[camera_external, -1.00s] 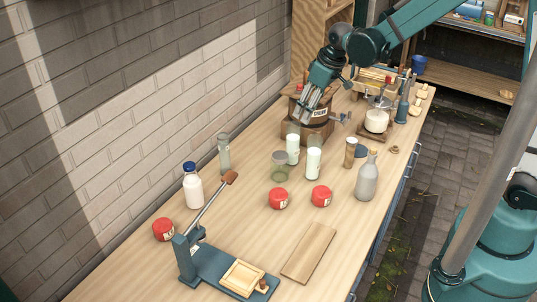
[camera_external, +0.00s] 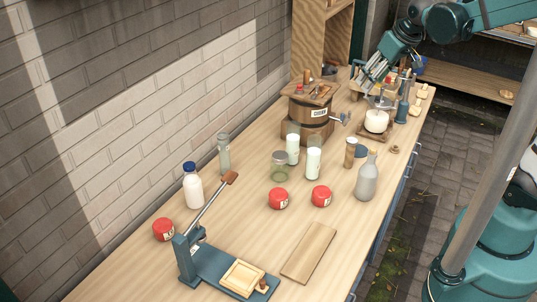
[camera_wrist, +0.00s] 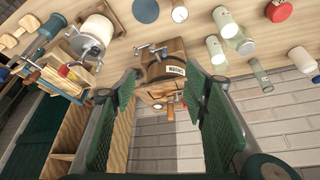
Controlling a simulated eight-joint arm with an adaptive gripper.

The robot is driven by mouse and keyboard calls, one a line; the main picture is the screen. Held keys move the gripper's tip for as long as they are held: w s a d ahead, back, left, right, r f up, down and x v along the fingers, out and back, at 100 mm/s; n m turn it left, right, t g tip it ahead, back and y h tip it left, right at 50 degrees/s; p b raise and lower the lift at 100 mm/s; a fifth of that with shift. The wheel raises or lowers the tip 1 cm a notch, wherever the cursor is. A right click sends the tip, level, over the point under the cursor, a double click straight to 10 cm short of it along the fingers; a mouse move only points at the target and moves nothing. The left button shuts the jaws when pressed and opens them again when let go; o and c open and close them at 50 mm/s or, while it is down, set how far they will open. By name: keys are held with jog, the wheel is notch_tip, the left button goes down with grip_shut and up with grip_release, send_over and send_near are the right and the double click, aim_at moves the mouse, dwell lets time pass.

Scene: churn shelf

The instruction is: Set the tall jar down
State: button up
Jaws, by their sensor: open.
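My gripper (camera_external: 369,78) is open and empty, raised at the far end of the bench, behind and right of the churn. In the wrist view its two fingers (camera_wrist: 163,84) are spread with nothing between them but the churn and wall beyond. A tall, slim greenish glass jar (camera_external: 224,154) stands upright near the wall, left of the middle. Two glass jars with white contents, one behind (camera_external: 292,150) and one in front (camera_external: 313,163), stand mid-bench beside a short greenish jar (camera_external: 280,170). Which one the task calls the tall jar I cannot tell. All are apart from my gripper.
The wooden churn (camera_external: 296,118) with a side crank stands near the wall. A separator with a white bowl (camera_external: 376,121) is below my gripper. A grey bottle (camera_external: 367,178), red lids (camera_external: 278,198) and a lever press (camera_external: 205,268) stand nearer.

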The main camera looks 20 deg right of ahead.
jog(key=s+d+r+m+t+h, duration=0.1)
jog(key=s+d+r+m+t, duration=0.1)
jog(key=s+d, duration=1.1)
jog(key=d+r+m, duration=0.1)
jog(key=d+m, duration=0.1)
jog(key=shift+s+d+h, duration=0.35)
jog(key=shift+d+h, duration=0.05)
notch_tip(320, 180, down, 25)
jog(key=b, duration=2.5)
jog(key=shift+f, duration=0.1)
dwell(0.5)
